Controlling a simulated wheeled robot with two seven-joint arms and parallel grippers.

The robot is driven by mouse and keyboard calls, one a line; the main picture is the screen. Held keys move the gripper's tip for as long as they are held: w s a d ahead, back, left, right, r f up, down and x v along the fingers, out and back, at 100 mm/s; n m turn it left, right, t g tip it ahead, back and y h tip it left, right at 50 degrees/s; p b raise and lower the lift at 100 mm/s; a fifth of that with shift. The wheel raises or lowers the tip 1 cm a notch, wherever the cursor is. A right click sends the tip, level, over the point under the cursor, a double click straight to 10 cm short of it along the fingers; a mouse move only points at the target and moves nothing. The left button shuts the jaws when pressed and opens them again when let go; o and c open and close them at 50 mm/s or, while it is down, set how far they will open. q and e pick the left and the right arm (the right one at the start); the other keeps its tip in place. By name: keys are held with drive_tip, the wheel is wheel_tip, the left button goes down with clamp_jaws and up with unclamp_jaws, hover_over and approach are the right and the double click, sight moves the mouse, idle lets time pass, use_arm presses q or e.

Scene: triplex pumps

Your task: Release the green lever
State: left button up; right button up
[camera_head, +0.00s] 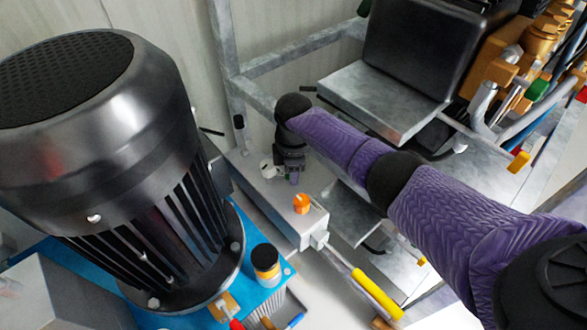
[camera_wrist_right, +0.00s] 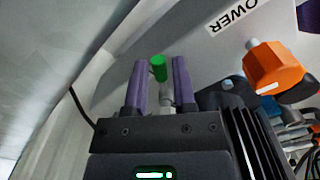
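The green lever (camera_wrist_right: 158,68) shows in the right wrist view as a small green tip on a grey stem. It stands between the two purple fingers of my right gripper (camera_wrist_right: 160,65), with a visible gap to the right finger and a smaller one to the left. The fingers are apart, so the gripper is open. In the head view my right gripper (camera_head: 292,178) points down at the top of a grey box (camera_head: 255,182), and the green lever is hidden there. My left gripper is not in view.
An orange knob (camera_head: 302,204) sits on the same box close to my right gripper; it also shows in the wrist view (camera_wrist_right: 272,66). A large black motor (camera_head: 110,150) stands at the left on a blue base. A metal frame (camera_head: 228,60) and shelf (camera_head: 385,100) lie behind.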

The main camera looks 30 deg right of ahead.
drive_tip(key=shift+o, duration=1)
use_arm(q)
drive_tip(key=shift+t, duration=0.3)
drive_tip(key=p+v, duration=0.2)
drive_tip(key=p, duration=0.1)
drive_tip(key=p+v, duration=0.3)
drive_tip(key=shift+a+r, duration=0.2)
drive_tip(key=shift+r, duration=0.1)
use_arm(e)
wheel_tip(320, 180, up, 10)
drive_tip(key=shift+f, duration=0.1)
